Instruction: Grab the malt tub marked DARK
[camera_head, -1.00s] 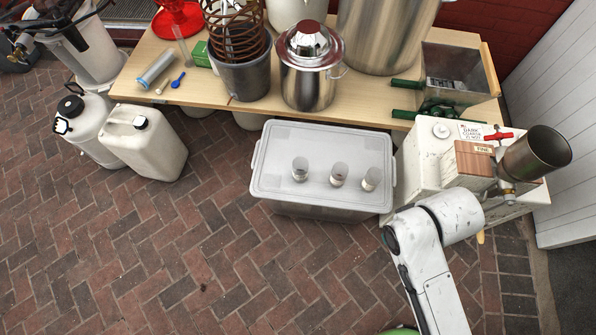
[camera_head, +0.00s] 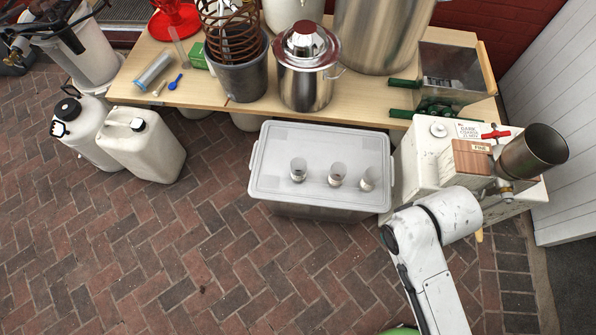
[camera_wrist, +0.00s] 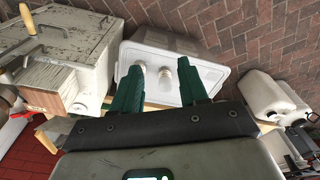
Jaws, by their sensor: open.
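Three small clear tubs with pale bottoms stand in a row on a grey lidded crate (camera_head: 280,190): a left one (camera_head: 298,170), a middle one (camera_head: 337,174) and a right one (camera_head: 369,179). I cannot read any marking on them. A card (camera_head: 468,131) on the white cooler seems to begin with DARK. In the wrist view, turned upside down, my gripper (camera_wrist: 160,78) has two green fingers spread apart and empty. They point toward the crate from a distance and partly cover the tubs.
The white cooler (camera_head: 418,160) carries a wooden block (camera_head: 472,160) and a metal cylinder (camera_head: 536,152) at right. White jerrycans (camera_head: 145,150) stand left. Brick floor (camera_head: 220,265) is open in front.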

